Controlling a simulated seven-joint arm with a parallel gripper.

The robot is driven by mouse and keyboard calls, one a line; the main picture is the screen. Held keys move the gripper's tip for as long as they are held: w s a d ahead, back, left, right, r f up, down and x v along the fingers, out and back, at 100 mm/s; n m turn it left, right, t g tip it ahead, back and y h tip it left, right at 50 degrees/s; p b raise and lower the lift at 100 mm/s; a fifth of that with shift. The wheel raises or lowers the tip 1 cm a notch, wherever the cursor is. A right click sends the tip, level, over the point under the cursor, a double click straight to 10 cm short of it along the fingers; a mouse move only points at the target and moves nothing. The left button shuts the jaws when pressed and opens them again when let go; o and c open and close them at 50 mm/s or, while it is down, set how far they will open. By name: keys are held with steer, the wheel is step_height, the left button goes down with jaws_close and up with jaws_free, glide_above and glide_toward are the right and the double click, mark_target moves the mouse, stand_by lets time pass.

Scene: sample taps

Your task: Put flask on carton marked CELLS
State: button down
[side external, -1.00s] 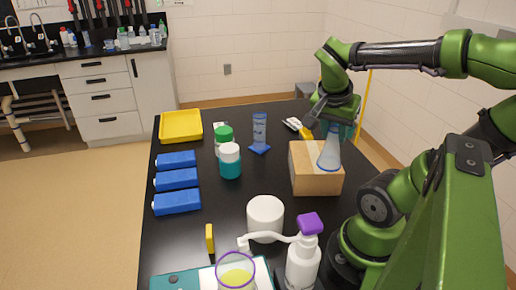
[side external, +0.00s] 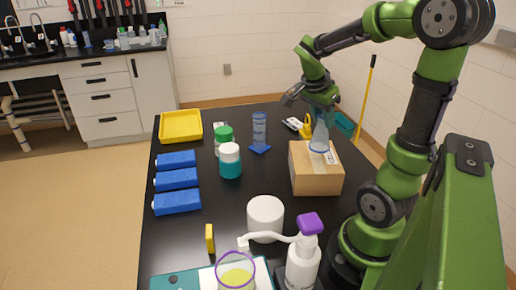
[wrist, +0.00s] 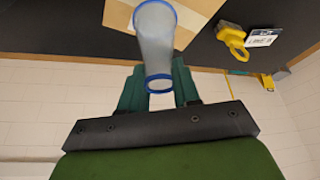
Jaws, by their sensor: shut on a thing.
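The flask (side external: 320,137) is a clear conical flask with a blue ring at its base. My gripper (side external: 321,108) is shut on its upper part and holds it upright. The carton (side external: 316,178) is a brown cardboard box on the black bench with a pale label on top; I cannot read any marking. In the side view the flask's base overlaps the carton's top, toward its far side; I cannot tell whether they touch. In the wrist view the flask (wrist: 155,45) sits between my gripper's fingers (wrist: 158,88), and the carton (wrist: 118,14) is partly hidden behind it.
A yellow object (side external: 308,126) and a white-labelled item lie behind the carton. A blue-based cylinder (side external: 259,133), jars (side external: 230,162), a white tub (side external: 265,216) and a pump bottle (side external: 303,262) stand on the bench. Blue boxes (side external: 178,180) and a yellow tray (side external: 181,126) are at left.

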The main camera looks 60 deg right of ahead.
mark_target(319, 126)
steer(key=shift+w+d+f, duration=0.1)
steer(key=shift+w+d, duration=0.4)
steer(key=shift+d, duration=0.05)
steer(key=shift+f, duration=1.75)
steer(key=shift+f, duration=0.2)
steer(key=c, duration=0.8)
jaws_free()
